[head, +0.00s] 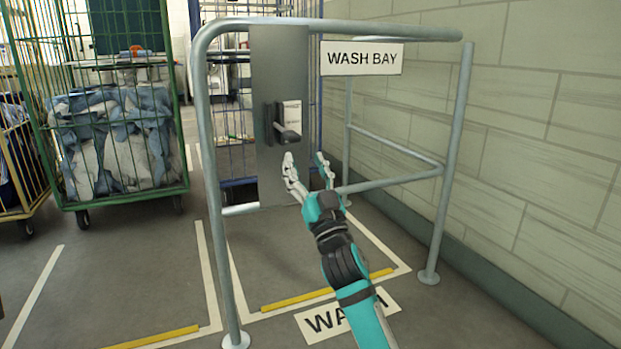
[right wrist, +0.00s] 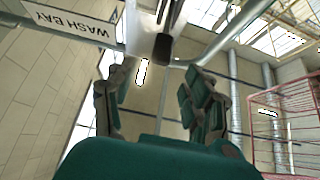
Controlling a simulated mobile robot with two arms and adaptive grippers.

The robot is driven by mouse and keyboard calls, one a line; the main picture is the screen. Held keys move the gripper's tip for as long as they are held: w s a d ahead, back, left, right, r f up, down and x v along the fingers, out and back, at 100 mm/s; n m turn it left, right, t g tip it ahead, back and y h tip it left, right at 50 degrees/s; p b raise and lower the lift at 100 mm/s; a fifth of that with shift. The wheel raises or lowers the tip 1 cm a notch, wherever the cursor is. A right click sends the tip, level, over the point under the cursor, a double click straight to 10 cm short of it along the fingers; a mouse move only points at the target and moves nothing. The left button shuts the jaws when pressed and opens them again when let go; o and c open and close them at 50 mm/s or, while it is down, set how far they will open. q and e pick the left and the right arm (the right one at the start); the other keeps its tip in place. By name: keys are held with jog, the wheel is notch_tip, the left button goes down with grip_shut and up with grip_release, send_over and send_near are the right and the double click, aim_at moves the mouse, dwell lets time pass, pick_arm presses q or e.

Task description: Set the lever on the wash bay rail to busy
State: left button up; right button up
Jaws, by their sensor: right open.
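The wash bay rail (head: 207,150) is a grey tube frame with a grey metal plate (head: 282,70) hung in it. A dark lever (head: 286,135) sticks out from a mount on the plate, beside a small pale label whose text I cannot read. The lever's end (right wrist: 162,46) also shows in the right wrist view, beyond the fingers. My right gripper (head: 307,160) is open and empty just below the lever, apart from it as far as I can tell. Its fingers (right wrist: 157,100) are spread in the right wrist view. My left gripper is not in view.
A WASH BAY sign (head: 361,58) hangs from the top bar, right of the plate. A green cage cart (head: 183,100) with cloth stands at left, a blue cage cart (head: 237,160) behind the plate. A block wall (head: 540,120) closes the right side. Floor (head: 130,270) at front left is clear.

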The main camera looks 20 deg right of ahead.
jog(key=shift+v, duration=1.7)
